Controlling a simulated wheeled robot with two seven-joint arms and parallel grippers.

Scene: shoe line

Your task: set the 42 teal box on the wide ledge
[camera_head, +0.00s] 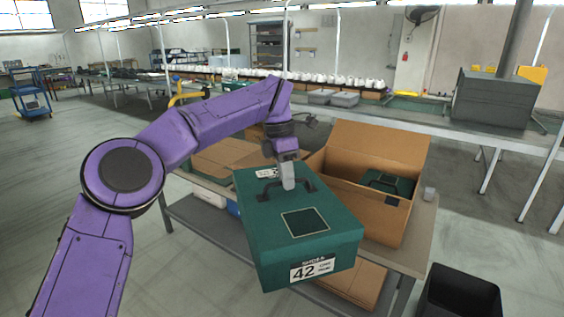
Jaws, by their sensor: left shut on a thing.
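The teal box (305,230) carries a white label marked 42 on its near face, a dark square on its lid and a dark carry handle. My left gripper (288,184) is shut at the handle on top of the box. The box hangs tilted in front of the workbench, and its near end reaches past the bench's front edge. I cannot pick out with certainty which surface is the wide ledge. My right gripper is not in view.
An open cardboard carton (375,205) on the workbench (421,226) holds another dark green box (386,184). Flattened cardboard lies behind the teal box. A black bin (459,293) stands on the floor at lower right. A long table with white shoes runs across the back.

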